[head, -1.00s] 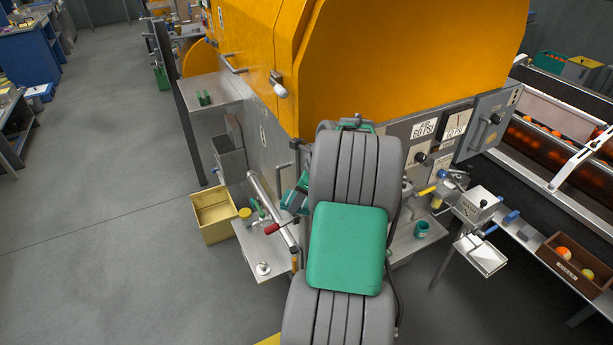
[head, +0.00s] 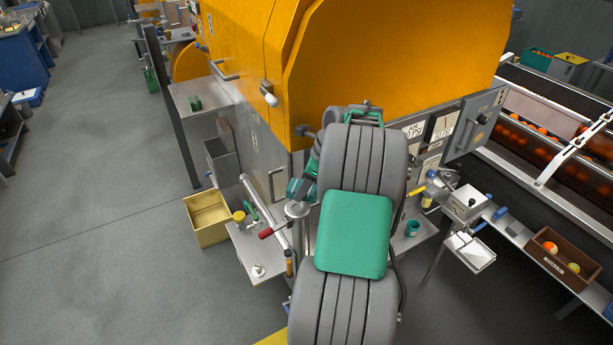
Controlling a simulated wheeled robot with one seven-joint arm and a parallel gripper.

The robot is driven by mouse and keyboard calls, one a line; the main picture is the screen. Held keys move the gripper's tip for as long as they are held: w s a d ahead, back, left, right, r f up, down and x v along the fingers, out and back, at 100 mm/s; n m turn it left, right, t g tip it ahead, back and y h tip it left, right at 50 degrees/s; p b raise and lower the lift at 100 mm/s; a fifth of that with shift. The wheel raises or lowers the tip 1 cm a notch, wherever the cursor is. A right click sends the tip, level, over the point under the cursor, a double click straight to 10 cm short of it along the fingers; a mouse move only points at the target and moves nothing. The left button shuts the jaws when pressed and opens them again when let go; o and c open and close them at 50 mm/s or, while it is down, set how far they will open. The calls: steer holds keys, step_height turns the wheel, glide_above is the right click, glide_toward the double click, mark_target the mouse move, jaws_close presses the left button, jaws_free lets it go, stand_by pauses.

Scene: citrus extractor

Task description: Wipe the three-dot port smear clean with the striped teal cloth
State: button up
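My grey arm with its teal pad fills the middle of the head view and hides much of the machine's near corner. The end of my arm, with my gripper (head: 299,190), shows as teal and grey parts left of the thick arm links, close to the machine's corner and above a grey upright cylinder (head: 296,210). Its fingers are too small and covered to make out, so I cannot tell whether they hold anything. I cannot make out the striped teal cloth, the port or the three-dot smear.
The orange-topped machine (head: 400,60) stands ahead. A low shelf (head: 258,262) with a red-handled lever (head: 268,232) is at its left corner, beside a yellow bin (head: 208,216). A teal cup (head: 412,228) and a fruit crate (head: 548,262) are to the right. The left floor is clear.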

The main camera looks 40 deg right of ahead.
steer(key=shift+r, duration=1.55)
